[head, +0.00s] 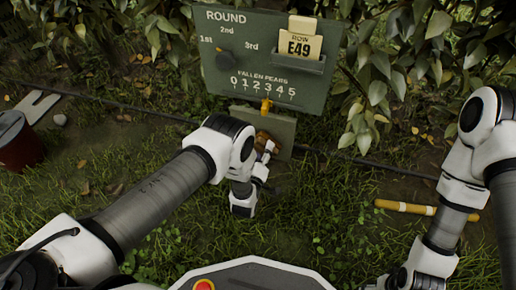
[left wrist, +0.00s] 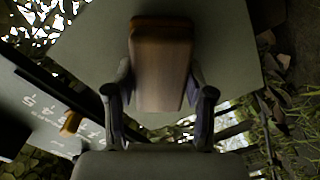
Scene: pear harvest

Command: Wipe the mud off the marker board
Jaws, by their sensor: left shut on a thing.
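The green marker board (head: 225,77) stands upright at the top centre of the head view, with round marks, a row card and a fallen pears scale. A smaller green plate (head: 282,127) sits below it, partly hidden by my left gripper (head: 266,148). My left gripper is shut on a brown block (left wrist: 160,65) and holds it in front of a flat grey-green panel (left wrist: 90,40) in the left wrist view. I cannot tell whether the block touches the panel. No mud is clearly visible. My right arm is at the lower right, its gripper out of the picture.
A yellow stick (head: 405,207) lies on the grass at the right. Leafy bushes flank the board, and a dark hose (head: 130,105) runs along the ground.

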